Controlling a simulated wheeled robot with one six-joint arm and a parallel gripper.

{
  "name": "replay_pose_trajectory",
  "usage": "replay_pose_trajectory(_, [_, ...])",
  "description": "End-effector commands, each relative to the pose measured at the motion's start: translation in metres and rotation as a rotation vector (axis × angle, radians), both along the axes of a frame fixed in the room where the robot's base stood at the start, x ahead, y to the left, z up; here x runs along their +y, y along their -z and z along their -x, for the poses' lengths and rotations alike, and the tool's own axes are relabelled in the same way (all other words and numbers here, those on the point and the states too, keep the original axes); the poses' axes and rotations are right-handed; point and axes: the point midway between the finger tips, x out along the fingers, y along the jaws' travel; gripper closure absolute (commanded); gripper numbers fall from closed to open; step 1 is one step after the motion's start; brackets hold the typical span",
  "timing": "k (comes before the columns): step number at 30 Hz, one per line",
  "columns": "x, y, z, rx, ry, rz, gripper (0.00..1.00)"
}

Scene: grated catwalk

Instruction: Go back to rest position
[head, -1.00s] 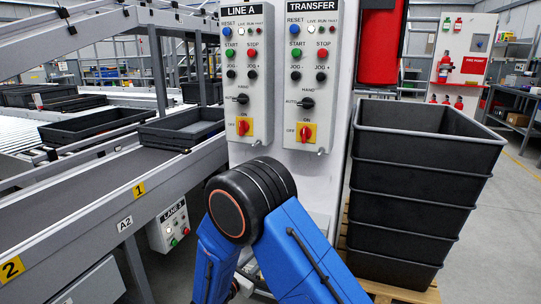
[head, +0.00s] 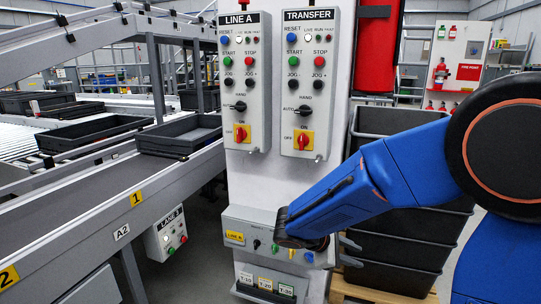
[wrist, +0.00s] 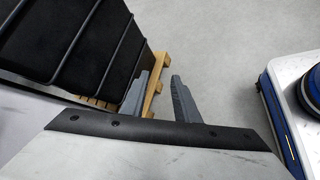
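My gripper (wrist: 166,70) shows in the wrist view as two grey fingers with a gap between them. It is open and nothing is between the fingers. Beyond the fingertips are bare grey floor and the edge of a wooden pallet. In the head view my blue arm crosses from the right edge toward the lower centre. Its dark wrist end is in front of the lower panel of the control column, left of the crate stack.
Stacked black crates (head: 392,247) stand on a wooden pallet (head: 372,291), close beside my gripper; they also fill the wrist view's upper left (wrist: 65,40). The control column (head: 258,180) carries the LINE A (head: 245,85) and TRANSFER (head: 311,85) boxes. A conveyor (head: 100,195) runs at left.

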Motion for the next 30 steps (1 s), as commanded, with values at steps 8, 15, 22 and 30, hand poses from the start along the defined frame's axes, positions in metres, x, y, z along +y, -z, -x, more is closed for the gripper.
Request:
replay_pose_trajectory(8, [-0.043,-0.022,0.061,-0.086,0.219,-0.231,0.72])
replay_pose_trajectory(15, [-0.062,-0.033,0.111,-0.175,0.392,-0.431,0.72])
replay_pose_trajectory(22, [-0.068,-0.042,0.155,-0.276,0.548,-0.623,0.72])
replay_pose_trajectory(30, [-0.064,-0.053,0.2,-0.413,0.711,-0.851,0.72])
